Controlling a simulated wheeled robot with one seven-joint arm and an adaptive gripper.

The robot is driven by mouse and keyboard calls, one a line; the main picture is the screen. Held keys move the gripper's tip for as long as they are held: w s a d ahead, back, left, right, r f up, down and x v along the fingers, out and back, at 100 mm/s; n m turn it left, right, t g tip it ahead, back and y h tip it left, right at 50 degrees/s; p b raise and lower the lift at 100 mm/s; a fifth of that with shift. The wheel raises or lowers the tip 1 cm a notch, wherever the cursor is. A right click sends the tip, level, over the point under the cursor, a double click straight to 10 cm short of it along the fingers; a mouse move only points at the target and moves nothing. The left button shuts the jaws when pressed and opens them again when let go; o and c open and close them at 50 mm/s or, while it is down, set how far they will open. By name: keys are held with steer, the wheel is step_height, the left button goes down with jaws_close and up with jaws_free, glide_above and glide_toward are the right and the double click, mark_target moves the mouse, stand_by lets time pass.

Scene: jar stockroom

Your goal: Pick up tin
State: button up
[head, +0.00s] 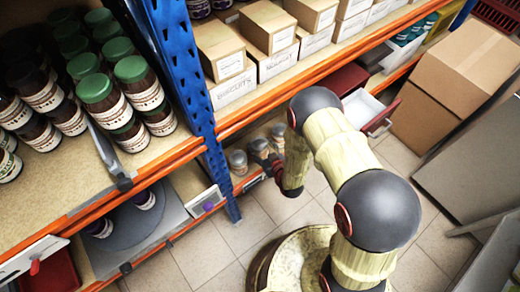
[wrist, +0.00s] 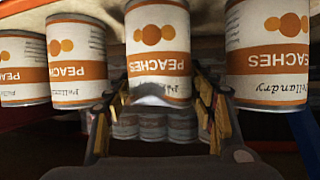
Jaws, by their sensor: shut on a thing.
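Several peach tins with white and orange labels show in the wrist view, where they appear upside down. The middle tin (wrist: 158,48) stands between the two fingers of my gripper (wrist: 160,92), which is shut on it. Another tin (wrist: 265,55) is close on the right and one (wrist: 76,62) close on the left, both apart from the held tin. In the head view my gripper (head: 262,152) is at the low shelf, beside a tin (head: 238,162). The held tin is hard to make out there.
The blue rack post (head: 186,85) and orange shelf beam (head: 320,68) stand close to my arm. Green-lidded jars (head: 95,90) and cartons (head: 268,27) fill the upper shelf. An open drawer (head: 366,110) juts out at right, near stacked boxes (head: 465,65).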

steer(key=c, duration=0.7)
steer(key=shift+c, duration=0.5)
steer(key=shift+r, duration=0.15)
